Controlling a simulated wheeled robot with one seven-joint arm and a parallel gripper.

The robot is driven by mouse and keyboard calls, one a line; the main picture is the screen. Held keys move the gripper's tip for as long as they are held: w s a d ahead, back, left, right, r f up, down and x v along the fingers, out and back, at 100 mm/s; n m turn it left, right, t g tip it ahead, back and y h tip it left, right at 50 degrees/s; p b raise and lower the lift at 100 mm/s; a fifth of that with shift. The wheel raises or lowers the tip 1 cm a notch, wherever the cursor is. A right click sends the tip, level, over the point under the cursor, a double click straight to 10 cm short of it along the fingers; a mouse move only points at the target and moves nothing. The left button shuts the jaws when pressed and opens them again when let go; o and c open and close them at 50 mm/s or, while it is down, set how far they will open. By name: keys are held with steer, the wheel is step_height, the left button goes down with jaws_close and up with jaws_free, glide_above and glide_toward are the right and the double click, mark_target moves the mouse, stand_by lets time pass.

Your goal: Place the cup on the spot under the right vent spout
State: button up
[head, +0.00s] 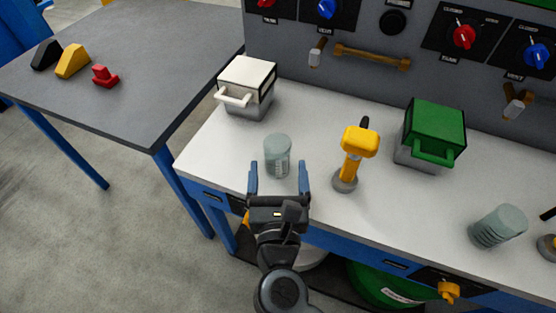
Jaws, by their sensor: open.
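A grey-green translucent cup (277,152) stands upright on the white bench top at the left, in front of the white box. My gripper (278,176) is open and empty, pointing toward this cup. In the picture, the cup's lower part lies between the two blue fingertips, with a gap on each side; I cannot tell the height or depth between them. The right vent spout (516,102) is on the panel, right of the green box. No marked spot shows clearly below it.
A yellow-headed lever (357,150) stands right of my gripper. The white box (246,86) and green box (433,133), both with handles, are near the panel. A dark side table (135,95) holds small blocks. Clear bench lies between the lever and the right cup.

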mark_target(277, 146)
steer(key=w, duration=0.7)
steer(key=shift+w+a+f, duration=0.1)
steer(key=shift+a+f, duration=0.1)
steer(key=shift+a, duration=0.05)
steer(key=shift+c, duration=0.5)
steer(key=c, duration=1)
